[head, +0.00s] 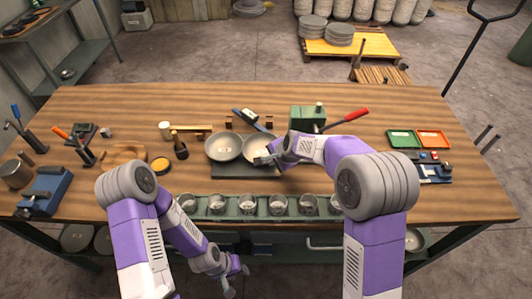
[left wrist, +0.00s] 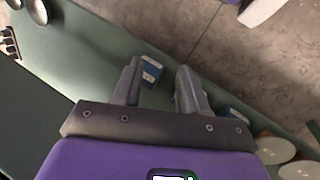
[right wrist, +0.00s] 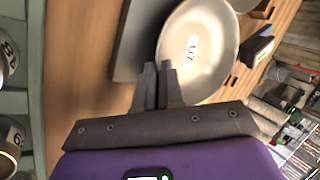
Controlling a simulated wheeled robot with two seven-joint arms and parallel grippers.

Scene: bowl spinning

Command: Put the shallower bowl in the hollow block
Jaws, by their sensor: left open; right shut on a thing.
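Two shallow-looking grey bowls sit side by side at the middle of the table, a left bowl (head: 223,147) and a right bowl (head: 259,146). I cannot tell which is shallower. My right gripper (head: 264,159) is shut on the near rim of the right bowl. In the right wrist view this bowl (right wrist: 205,65) shows a white label inside, and the fingers (right wrist: 158,80) meet at its rim. A tan wooden block (head: 122,154), seemingly the hollow block, lies at the left. My left gripper (head: 236,276) is low in front of the table; its fingers (left wrist: 158,82) are apart and empty.
A dark slab (head: 245,172) lies in front of the bowls. A green rack (head: 232,210) with several metal cups runs along the front edge. A green box (head: 307,116) stands behind.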

